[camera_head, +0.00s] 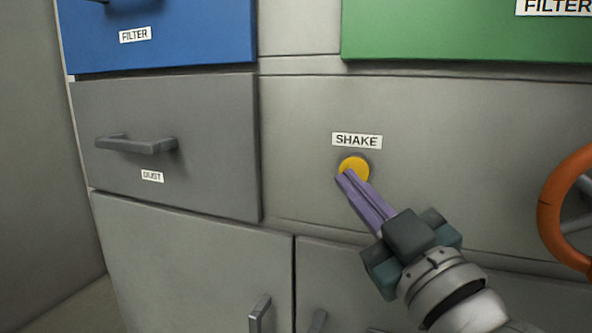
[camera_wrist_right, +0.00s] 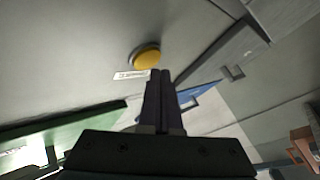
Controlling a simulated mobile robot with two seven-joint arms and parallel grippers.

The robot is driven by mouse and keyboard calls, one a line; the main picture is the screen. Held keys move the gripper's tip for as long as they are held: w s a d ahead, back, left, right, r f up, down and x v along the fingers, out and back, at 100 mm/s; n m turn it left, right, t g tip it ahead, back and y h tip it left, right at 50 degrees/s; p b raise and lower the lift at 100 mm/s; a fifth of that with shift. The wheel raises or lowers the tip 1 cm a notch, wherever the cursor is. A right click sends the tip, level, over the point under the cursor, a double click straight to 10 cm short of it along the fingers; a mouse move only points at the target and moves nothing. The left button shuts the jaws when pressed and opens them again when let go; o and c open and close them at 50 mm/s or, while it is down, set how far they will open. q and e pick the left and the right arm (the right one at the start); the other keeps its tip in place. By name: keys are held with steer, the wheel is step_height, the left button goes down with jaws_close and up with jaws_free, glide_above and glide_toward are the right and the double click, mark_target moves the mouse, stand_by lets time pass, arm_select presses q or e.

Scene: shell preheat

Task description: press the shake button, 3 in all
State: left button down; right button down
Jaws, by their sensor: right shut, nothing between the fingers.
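The yellow round shake button (camera_head: 354,168) sits on a grey panel under a white label reading SHAKE (camera_head: 357,140). My right gripper (camera_head: 344,177) is shut and empty, its purple fingers together. In the head view its fingertips overlap the lower left edge of the button. In the right wrist view the button (camera_wrist_right: 145,57) lies just beyond the fingertips (camera_wrist_right: 160,72), and I cannot tell whether they touch it. My left gripper is not in view.
A grey drawer labelled DUST (camera_head: 165,105) with a bar handle is left of the button. A blue FILTER drawer (camera_head: 190,35) and a green panel (camera_head: 450,30) are above. An orange wheel (camera_head: 552,205) is at the right, cupboard doors (camera_head: 200,270) below.

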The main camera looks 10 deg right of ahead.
steer(key=shift+w+d, duration=0.2)
steer(key=shift+w, duration=0.1)
steer(key=shift+w+d, duration=0.25)
steer(key=shift+w, duration=0.1)
stand_by(0.7)
stand_by(0.3)
steer(key=shift+s+a+p, duration=0.3)
steer(key=shift+s+a, duration=0.2)
steer(key=shift+s, duration=0.2)
steer(key=shift+s+a+p, duration=0.55)
steer(key=shift+s+a, duration=0.15)
steer(key=shift+s, duration=0.35)
steer(key=shift+s+a+p, duration=0.55)
steer(key=shift+s+a, duration=0.15)
steer(key=shift+s, duration=0.35)
